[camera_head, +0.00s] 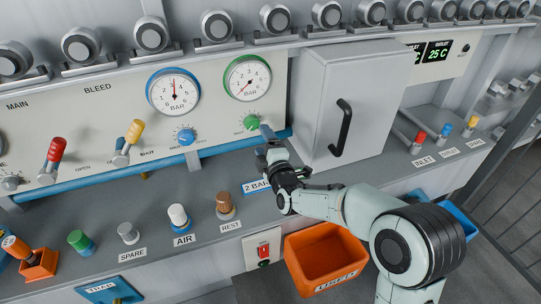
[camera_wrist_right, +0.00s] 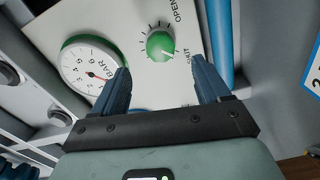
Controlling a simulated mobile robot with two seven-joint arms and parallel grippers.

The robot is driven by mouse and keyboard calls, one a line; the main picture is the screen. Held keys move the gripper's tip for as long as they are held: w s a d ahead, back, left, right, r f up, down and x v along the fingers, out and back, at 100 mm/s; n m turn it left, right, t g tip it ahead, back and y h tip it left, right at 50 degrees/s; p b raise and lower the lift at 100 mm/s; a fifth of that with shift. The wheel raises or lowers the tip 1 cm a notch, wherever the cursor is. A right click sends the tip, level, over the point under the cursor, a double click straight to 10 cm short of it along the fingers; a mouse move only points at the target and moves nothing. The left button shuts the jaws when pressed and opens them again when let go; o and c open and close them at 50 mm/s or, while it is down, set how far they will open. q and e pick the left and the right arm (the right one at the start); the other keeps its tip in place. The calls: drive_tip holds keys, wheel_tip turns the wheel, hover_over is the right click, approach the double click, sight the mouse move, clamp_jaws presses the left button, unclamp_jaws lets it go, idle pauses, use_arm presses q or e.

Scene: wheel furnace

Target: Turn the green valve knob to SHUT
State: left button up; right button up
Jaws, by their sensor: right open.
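The green valve knob (camera_head: 252,122) is on the white panel below the green-rimmed gauge (camera_head: 248,78). In the right wrist view the knob (camera_wrist_right: 160,45) lies ahead of my fingertips, between their lines, and I see no contact. A scale surrounds it, with OPEN at the upper right and SHUT at the right, partly covered by a finger. A pale mark shows on the knob, but its exact setting is hard to tell. My right gripper (camera_head: 268,142) is open and empty just below the knob; its two blue fingers (camera_wrist_right: 163,80) are spread. My left gripper is not in view.
A grey cabinet (camera_head: 350,95) with a black handle juts out right of the knob. A blue pipe (camera_head: 225,147) runs below the panel. A blue knob (camera_head: 185,136) is to the left. An orange bin (camera_head: 325,255) hangs below the ledge.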

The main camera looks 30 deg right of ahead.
drive_tip(key=v, duration=0.6)
idle(0.5)
